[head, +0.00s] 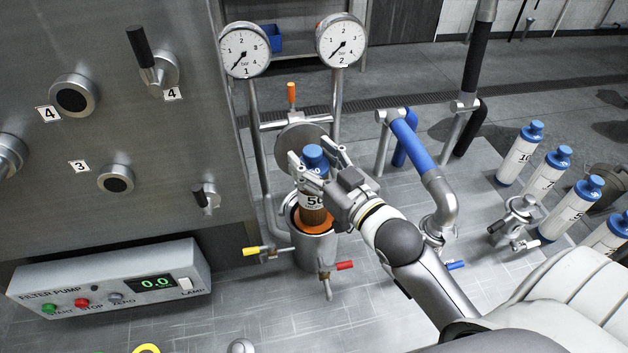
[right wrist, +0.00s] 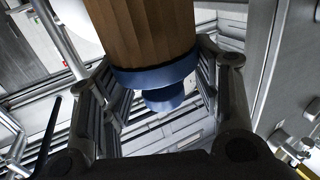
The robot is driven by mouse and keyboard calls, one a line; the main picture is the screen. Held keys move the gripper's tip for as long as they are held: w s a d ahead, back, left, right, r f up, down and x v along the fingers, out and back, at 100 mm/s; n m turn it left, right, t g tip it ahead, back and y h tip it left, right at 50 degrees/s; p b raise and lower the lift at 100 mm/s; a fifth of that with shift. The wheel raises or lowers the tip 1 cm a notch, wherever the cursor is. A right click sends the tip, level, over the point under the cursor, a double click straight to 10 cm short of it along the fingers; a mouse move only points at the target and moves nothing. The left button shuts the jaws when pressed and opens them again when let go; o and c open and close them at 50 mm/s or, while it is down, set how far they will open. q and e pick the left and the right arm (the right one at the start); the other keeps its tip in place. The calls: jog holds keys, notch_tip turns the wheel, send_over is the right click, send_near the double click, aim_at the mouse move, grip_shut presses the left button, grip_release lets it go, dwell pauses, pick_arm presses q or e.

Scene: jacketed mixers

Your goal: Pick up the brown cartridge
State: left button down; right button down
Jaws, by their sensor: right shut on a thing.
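The brown cartridge (head: 313,215) is upright, with a blue knobbed cap, a white label reading 50 and a brown body. My right gripper (head: 318,166) is shut on its upper part, one finger on each side. In the right wrist view the brown pleated body (right wrist: 140,30) and blue cap (right wrist: 157,75) show between my fingers. My left gripper is not in view.
Two gauges (head: 244,50) on pipes stand behind the housing, and an open round lid (head: 300,140) is close behind the cartridge. Yellow and red valve handles (head: 345,265) flank the housing. A blue-handled pipe (head: 413,143) and several white cartridges (head: 520,153) stand right.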

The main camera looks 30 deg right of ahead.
notch_tip(320, 180, up, 8)
jog(key=shift+f, duration=0.1)
notch_tip(320, 180, up, 8)
jog(key=p, duration=0.6)
jog(key=shift+p, duration=0.3)
jog(key=shift+f, duration=0.15)
